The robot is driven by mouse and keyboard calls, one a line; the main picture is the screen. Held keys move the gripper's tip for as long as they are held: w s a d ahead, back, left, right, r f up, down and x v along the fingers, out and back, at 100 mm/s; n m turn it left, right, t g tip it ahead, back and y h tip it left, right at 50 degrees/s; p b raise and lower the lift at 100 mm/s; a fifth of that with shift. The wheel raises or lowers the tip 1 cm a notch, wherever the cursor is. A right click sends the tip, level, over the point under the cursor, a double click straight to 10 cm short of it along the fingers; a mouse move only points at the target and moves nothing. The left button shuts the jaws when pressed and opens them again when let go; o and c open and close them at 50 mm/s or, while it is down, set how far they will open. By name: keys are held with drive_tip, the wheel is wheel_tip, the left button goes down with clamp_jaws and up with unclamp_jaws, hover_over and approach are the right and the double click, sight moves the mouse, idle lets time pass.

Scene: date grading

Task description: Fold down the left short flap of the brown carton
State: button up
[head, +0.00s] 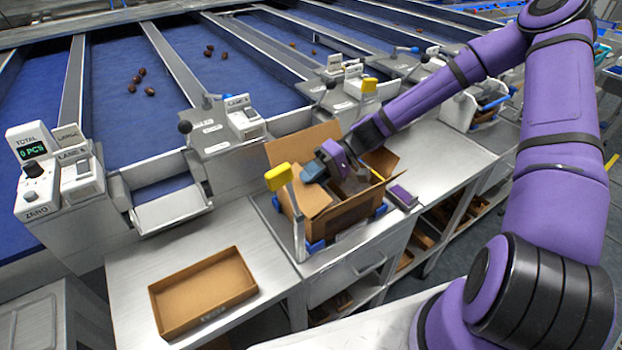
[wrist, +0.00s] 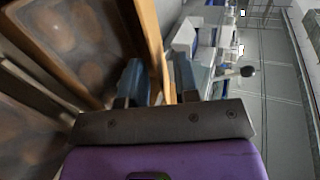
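The brown carton (head: 345,212) stands open on the metal bench in the head view. Its left short flap (head: 314,199) leans at a slant on the left side, and a taller flap (head: 302,144) stands up at the back. My gripper (head: 314,171) is at the carton's left side, by the top of the left flap. In the wrist view my gripper (wrist: 160,82) has its two blue-grey fingers apart, with a thin cardboard edge (wrist: 153,45) running between them. I cannot tell whether a finger touches it. My wrist partly hides the carton's inside.
A yellow-topped clamp lever (head: 280,177) stands close to the carton's left corner. A shallow brown tray (head: 203,292) lies on the lower bench at left. A dark purple-topped block (head: 403,196) is to the right of the carton. Lane control boxes (head: 240,112) stand behind.

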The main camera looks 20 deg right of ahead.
drive_tip(key=shift+v, duration=3.6)
drive_tip(key=shift+r, duration=0.1)
clamp_jaws()
drive_tip(key=s+a+r+n+t+h, duration=0.2)
drive_tip(key=a+r+n+t+h, duration=0.15)
drive_tip(key=r+n+h, duration=0.9)
drive_tip(key=n+g+y, duration=0.1)
drive_tip(key=n+y, duration=0.3)
drive_tip(key=n, duration=0.2)
hover_over(305, 186)
drive_tip(key=shift+m, duration=0.25)
drive_tip(key=f, duration=0.6)
drive_tip(key=d+f, duration=0.1)
drive_tip(key=f, duration=0.2)
drive_tip(key=shift+w+f, duration=0.15)
drive_tip(key=shift+w+d+f, duration=0.1)
drive_tip(key=shift+d+f, duration=0.15)
drive_tip(key=shift+f, duration=0.25)
drive_tip(key=shift+w+d+f, duration=0.1)
drive_tip(key=shift+d+f, duration=0.15)
drive_tip(key=shift+f, duration=0.2)
drive_tip(key=shift+d+f, duration=0.2)
drive_tip(key=shift+f, duration=0.45)
